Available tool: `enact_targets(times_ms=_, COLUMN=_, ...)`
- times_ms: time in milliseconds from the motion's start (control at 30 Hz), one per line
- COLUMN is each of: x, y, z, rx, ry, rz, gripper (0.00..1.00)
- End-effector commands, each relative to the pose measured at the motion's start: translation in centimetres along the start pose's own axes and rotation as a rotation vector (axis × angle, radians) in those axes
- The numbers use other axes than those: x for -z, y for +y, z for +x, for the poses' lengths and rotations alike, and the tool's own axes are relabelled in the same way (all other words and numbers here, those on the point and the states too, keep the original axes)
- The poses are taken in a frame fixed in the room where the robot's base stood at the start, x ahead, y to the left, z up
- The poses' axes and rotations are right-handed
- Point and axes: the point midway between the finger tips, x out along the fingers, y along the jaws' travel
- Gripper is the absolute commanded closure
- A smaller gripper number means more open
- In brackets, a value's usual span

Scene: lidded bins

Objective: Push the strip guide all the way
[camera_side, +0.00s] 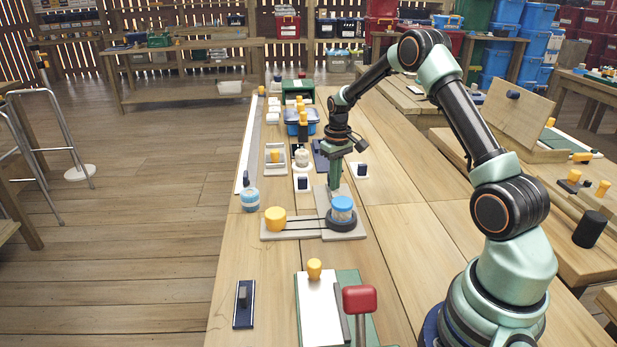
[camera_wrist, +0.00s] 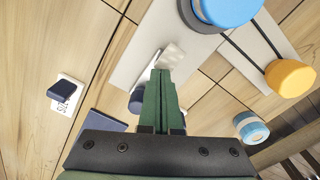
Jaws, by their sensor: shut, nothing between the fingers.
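My gripper (camera_side: 335,187) is shut and empty, pointing down over the middle of the bench. In the wrist view its green fingertips (camera_wrist: 162,75) are beside a small pale, translucent block (camera_wrist: 172,55) on a grey plate (camera_side: 322,205); I cannot tell whether they touch it. This plate adjoins a board (camera_side: 290,234) carrying a yellow knob (camera_side: 275,217) and a blue-topped jar (camera_side: 342,207) on a dark disc, joined by dark bands. A long pale strip (camera_side: 250,135) runs along the bench's left edge. I cannot tell for certain which part is the strip guide.
A blue-lidded jar (camera_side: 250,200) stands at the left edge. A red-handled fixture (camera_side: 359,300) and a dark plate (camera_side: 243,315) are in front.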

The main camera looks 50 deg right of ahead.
Motion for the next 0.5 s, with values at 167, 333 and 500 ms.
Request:
enact_targets(times_ms=167, x=-0.8, y=-0.7, z=0.7, rx=0.003, ry=-0.016, rz=-0.007, gripper=1.0)
enact_targets(times_ms=333, x=-1.4, y=-1.0, z=0.7, rx=0.003, ry=-0.018, rz=-0.005, gripper=1.0)
enact_targets(times_ms=500, x=-1.7, y=-1.2, z=0.7, rx=0.003, ry=-0.015, rz=-0.005, gripper=1.0)
